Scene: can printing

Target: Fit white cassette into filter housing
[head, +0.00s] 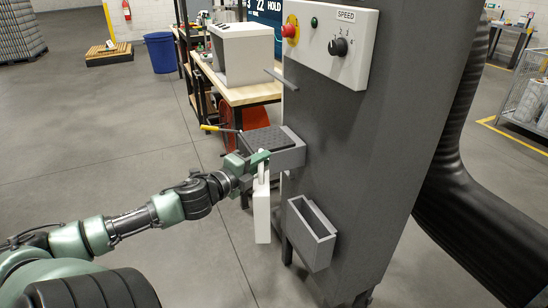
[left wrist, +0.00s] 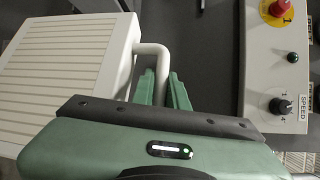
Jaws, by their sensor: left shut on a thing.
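The white cassette (head: 262,212) hangs upright below my left gripper (head: 259,163), seen nearly edge-on in the head view. In the left wrist view its ribbed white face (left wrist: 65,70) fills the upper left, and my gripper (left wrist: 163,90) is shut on its white bent handle (left wrist: 152,52). A grey open-topped narrow box (head: 312,232) is fixed low on the dark machine column, right of the cassette and apart from it. A grey housing (head: 290,156) with a dark ribbed top sticks out of the column just behind my gripper. I cannot tell which is the filter housing. My right gripper is out of view.
The dark column (head: 365,150) bears a control panel (head: 330,38) with a red button and black speed knob. A thin grey ledge (head: 281,78) and a yellow-tipped lever (head: 212,128) show near the housing. A workbench (head: 250,92) stands behind.

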